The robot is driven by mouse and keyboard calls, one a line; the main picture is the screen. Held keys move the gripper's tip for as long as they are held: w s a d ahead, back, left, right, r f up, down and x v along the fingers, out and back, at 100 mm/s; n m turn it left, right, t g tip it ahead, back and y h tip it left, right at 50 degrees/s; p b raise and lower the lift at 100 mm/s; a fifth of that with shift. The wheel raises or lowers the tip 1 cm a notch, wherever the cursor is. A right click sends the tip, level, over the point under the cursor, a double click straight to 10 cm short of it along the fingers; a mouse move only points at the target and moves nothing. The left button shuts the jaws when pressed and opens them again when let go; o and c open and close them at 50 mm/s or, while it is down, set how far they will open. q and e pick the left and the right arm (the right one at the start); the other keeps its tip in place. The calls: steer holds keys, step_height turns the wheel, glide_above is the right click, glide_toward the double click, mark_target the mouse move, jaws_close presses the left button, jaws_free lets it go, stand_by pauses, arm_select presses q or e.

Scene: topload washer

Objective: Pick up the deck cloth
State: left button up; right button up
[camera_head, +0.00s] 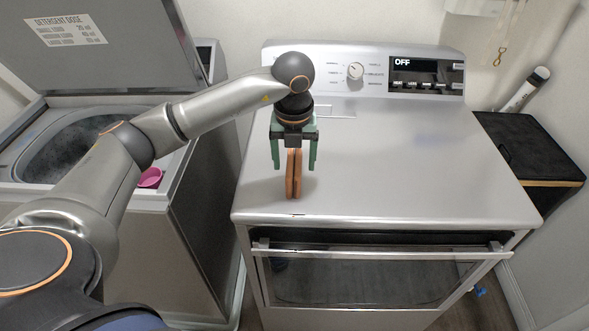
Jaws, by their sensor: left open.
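The deck cloth appears to be the orange-brown folded item (293,180) standing upright on the front left of the silver machine's top. My left gripper (293,165) is above it, pointing down, with its green fingers apart on either side of the cloth. The fingers look clear of the cloth, with a gap on both sides. The upper end of the cloth reaches up between the fingers. My right gripper is not in view.
The silver machine's top (430,170) is otherwise mostly clear. Its control panel (420,77) reads OFF. A black bin (530,150) stands at right.

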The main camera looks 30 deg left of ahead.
arm_select(q)
steer(key=shift+w+a+f, duration=0.1)
steer(key=shift+w+f, duration=0.1)
steer(key=shift+f, duration=1.1)
jaws_close()
